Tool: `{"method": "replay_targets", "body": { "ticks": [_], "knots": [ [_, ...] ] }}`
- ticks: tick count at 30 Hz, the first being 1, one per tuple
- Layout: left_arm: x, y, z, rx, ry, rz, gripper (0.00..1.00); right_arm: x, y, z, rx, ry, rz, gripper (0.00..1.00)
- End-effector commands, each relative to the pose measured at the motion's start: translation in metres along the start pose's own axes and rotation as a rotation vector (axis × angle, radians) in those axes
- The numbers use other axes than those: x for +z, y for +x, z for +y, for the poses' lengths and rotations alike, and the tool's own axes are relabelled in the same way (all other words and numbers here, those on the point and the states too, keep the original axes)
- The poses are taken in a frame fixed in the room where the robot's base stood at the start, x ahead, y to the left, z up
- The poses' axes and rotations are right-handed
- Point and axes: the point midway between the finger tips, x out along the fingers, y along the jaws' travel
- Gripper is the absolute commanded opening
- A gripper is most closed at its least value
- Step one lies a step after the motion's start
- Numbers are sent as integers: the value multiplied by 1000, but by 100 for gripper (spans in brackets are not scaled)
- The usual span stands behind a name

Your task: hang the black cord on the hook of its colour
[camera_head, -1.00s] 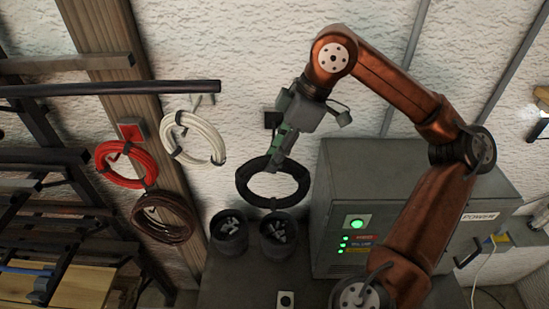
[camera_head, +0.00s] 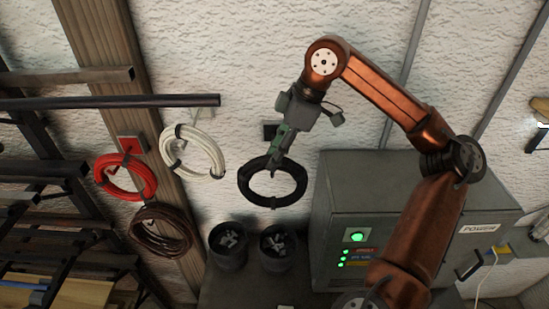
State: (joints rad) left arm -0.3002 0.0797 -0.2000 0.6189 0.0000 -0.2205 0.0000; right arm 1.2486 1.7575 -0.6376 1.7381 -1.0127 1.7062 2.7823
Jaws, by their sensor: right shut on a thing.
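The black cord (camera_head: 273,202) is a coiled ring, held upright in front of the white wall. My right gripper (camera_head: 275,168) is shut on the top of the coil. A black square plate (camera_head: 270,131) on the wall shows just above and behind the gripper; any hook on it is hidden by the gripper. I cannot tell whether the coil touches a hook. My left gripper is not in view.
A white coil (camera_head: 194,152), a red coil (camera_head: 126,178) and a brown coil (camera_head: 161,231) hang at the left. Two dark pots (camera_head: 228,246) stand below the black cord. A grey power box (camera_head: 335,220) stands to the right. A dark rail (camera_head: 130,102) juts in from the left.

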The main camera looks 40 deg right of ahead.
Motion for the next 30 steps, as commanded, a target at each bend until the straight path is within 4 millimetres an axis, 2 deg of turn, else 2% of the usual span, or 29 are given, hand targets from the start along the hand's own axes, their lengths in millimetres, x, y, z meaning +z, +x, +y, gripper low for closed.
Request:
{"method": "replay_targets", "body": {
  "ticks": [10, 18, 30],
  "knots": [
    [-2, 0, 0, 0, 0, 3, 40, 0, 0, 19, 1, 1, 4, 0],
    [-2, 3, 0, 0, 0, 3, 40, 4, 12, 27, 1, 0, 3, 0],
    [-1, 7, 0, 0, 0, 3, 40, 9, 22, 30, 1, -1, 2, 0]
  ]
}}
